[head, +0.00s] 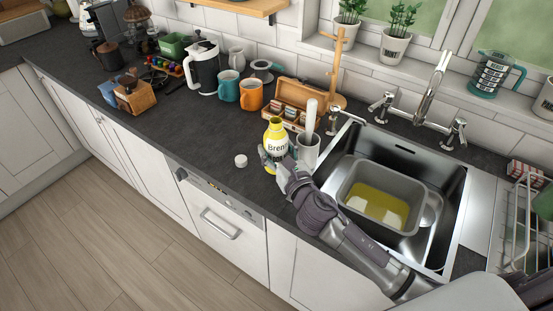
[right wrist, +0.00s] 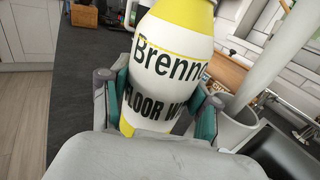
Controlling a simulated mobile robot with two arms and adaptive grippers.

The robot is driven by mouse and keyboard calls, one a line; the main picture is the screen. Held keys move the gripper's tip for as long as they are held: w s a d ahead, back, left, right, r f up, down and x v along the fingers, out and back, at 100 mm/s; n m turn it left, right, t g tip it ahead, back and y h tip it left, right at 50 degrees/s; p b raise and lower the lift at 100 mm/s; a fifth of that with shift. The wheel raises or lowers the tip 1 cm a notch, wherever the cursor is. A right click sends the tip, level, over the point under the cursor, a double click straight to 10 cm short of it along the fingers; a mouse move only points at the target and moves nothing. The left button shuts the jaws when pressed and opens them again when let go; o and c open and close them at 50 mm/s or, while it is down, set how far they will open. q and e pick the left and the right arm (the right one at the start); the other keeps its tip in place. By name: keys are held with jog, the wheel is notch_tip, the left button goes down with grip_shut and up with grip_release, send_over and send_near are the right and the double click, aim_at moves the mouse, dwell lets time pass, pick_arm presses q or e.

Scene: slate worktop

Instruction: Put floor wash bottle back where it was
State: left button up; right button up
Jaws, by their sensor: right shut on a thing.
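The floor wash bottle (head: 275,137) is yellow with a white label reading "Brenn"; the label also shows large in the right wrist view (right wrist: 165,65). It is upright at the worktop's front part, left of the sink, and its top looks uncapped. My right gripper (head: 277,165) is shut on the bottle's lower part, with a finger on each side in the wrist view (right wrist: 158,105). I cannot tell whether the bottle's base touches the worktop. A small white cap (head: 240,160) lies on the worktop just left of the bottle. My left gripper is not in view.
A sink (head: 453,205) holds a grey tub (head: 345,190) with yellow liquid. A white cup (head: 308,152) with a tall white item stands close right of the bottle. A tea box (head: 284,88) and orange mug (head: 251,96) stand behind. Worktop left of the cap is clear.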

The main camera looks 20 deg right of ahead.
aim_at(277, 160)
notch_tip(277, 160, down, 3)
jog(key=shift+s+f+b, duration=0.1)
jog(key=shift+b, duration=0.3)
jog(key=shift+f, duration=0.2)
jog(key=shift+f, duration=0.1)
jog(key=o, duration=1.4)
